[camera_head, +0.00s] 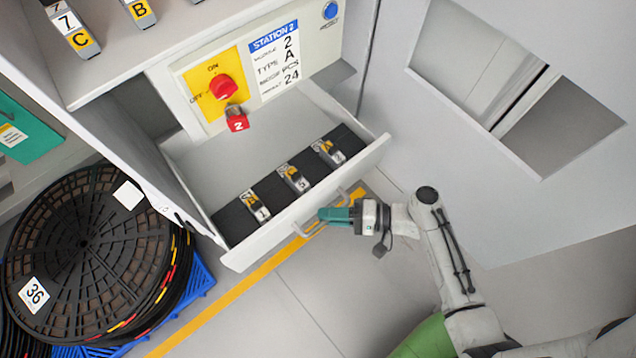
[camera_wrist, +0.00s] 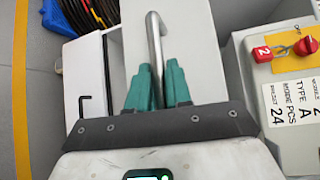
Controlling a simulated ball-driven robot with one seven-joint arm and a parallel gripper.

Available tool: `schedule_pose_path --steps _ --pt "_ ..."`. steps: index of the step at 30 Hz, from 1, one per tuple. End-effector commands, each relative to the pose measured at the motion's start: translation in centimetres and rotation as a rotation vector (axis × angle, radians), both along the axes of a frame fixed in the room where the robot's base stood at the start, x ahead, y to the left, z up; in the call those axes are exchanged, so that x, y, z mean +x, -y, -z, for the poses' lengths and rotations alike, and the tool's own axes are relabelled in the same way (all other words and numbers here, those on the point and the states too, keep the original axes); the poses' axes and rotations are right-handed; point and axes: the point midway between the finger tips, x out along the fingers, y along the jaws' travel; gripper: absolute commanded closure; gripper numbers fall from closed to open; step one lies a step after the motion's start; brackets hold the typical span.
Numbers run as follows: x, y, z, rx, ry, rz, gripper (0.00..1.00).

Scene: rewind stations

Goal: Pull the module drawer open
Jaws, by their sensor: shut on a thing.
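The module drawer (camera_head: 308,205) stands pulled out from the cabinet below the Station 2 panel. Several modules, among them one labelled 1 (camera_head: 261,208), sit in a row on a black strip inside it. The drawer's bar handle (camera_head: 303,230) is on its front face. My gripper (camera_head: 326,216) is at the handle's right part and shut on it. In the wrist view, the teal fingers of my gripper (camera_wrist: 157,88) close around the metal handle bar (camera_wrist: 154,42).
The Station 2 panel (camera_head: 240,75) has a red switch and a red padlock (camera_head: 236,120). A stack of black reels (camera_head: 85,245) stands on a blue pallet (camera_head: 195,290) at left. A grey cabinet wall (camera_head: 470,180) is at right. Floor in front of the drawer is clear.

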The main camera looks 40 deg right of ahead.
Motion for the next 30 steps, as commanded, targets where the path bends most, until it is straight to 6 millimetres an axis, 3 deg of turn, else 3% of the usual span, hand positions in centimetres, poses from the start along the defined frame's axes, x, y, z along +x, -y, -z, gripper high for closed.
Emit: schedule_pose_path --steps 9,26,27,30 --pt "-3.2 0.1 0.1 -0.001 -0.004 0.002 1.00" --pt "-3.8 0.1 0.1 0.000 -0.003 0.002 1.00" --pt "-3.8 0.1 0.1 0.000 -0.003 0.002 0.78" --pt "-3.8 0.1 0.1 -0.001 -0.002 0.001 0.68"
